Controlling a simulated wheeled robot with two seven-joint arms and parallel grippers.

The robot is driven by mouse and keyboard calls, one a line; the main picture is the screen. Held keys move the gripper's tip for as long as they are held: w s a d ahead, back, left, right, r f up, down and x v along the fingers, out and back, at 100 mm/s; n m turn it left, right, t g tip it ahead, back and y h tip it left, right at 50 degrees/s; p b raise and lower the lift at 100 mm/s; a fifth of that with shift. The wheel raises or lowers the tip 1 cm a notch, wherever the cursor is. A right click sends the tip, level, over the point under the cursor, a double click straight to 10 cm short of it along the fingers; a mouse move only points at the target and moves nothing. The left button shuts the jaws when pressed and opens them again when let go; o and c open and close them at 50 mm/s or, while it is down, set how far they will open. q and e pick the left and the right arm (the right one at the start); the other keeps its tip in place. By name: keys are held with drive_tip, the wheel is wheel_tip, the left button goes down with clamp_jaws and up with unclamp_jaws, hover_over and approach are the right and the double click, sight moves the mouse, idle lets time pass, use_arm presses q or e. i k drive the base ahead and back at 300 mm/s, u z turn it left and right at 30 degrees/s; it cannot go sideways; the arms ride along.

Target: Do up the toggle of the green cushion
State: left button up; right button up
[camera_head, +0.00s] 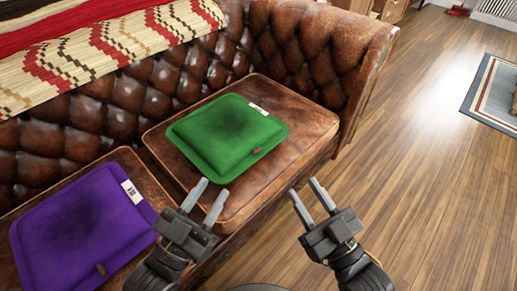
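The green cushion (226,137) lies flat on the right seat of a brown leather sofa. A white tag (259,108) shows at its far right edge. A small brown toggle (258,150) sits near its front right edge; it is too small to tell whether it is done up. My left gripper (208,193) is open and empty, just in front of the cushion's near edge. My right gripper (308,198) is open and empty over the floor, to the right of the sofa's front edge. Neither gripper visibly touches the cushion.
A purple cushion (80,232) with a white tag lies on the sofa's left seat. The tufted sofa back (165,75) and right armrest (342,55) bound the seats. A patterned blanket (105,45) drapes over the back. The wooden floor (425,180) at right is clear up to a rug (490,95).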

sight(221, 138)
drive_tip(key=u, duration=0.55)
drive_tip(key=k, duration=1.25)
drive_tip(key=u, duration=0.2)
drive_tip(key=i, duration=0.3)
drive_tip(key=z, duration=0.8)
drive_tip(key=i, duration=1.35)
drive_tip(key=u, duration=0.35)
